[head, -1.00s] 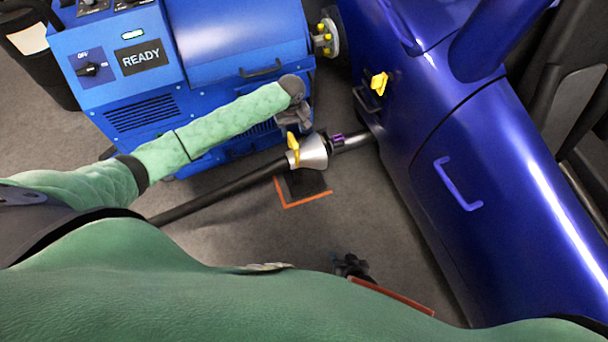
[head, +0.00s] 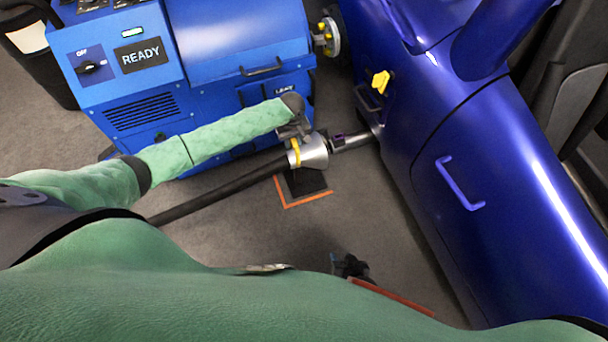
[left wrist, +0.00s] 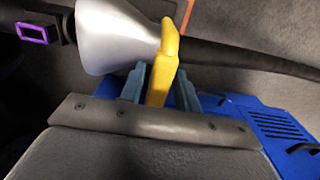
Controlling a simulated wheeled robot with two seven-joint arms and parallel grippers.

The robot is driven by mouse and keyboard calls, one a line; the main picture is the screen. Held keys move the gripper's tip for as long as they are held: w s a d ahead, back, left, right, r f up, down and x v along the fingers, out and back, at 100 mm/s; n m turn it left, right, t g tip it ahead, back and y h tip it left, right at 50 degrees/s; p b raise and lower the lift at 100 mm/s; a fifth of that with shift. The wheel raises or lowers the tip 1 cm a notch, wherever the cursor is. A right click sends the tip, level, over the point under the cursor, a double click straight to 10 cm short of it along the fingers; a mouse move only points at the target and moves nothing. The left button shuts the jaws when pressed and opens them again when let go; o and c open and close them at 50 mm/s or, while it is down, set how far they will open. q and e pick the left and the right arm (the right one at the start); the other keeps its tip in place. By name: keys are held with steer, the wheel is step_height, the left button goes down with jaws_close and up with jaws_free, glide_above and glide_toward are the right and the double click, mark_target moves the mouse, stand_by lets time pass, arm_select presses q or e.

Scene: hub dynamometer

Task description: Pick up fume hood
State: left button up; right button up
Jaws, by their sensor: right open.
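The fume hood is a silver cone (head: 314,152) with a yellow tab on a black hose, low over the floor in the middle of the head view. It also shows as a large silver cone (left wrist: 112,38) in the left wrist view. My left gripper (head: 298,138) is at the tab. In the left wrist view its two fingers (left wrist: 161,82) stand on either side of the yellow tab (left wrist: 162,68), very close to it. Whether they press on it I cannot tell. My right gripper (head: 350,266) is open and empty, low in the head view, partly hidden by my body.
A blue dynamometer cabinet (head: 222,48) marked READY stands behind my left arm. A dark blue car body (head: 440,150) with a yellow tab (head: 380,81) fills the right. A metal pipe (head: 352,140) leads from it towards the cone. An orange floor mark (head: 300,203) lies below the cone.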

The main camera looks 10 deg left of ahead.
arm_select(q)
jaws_close()
stand_by(1.1)
steer(key=shift+w+r, duration=0.1)
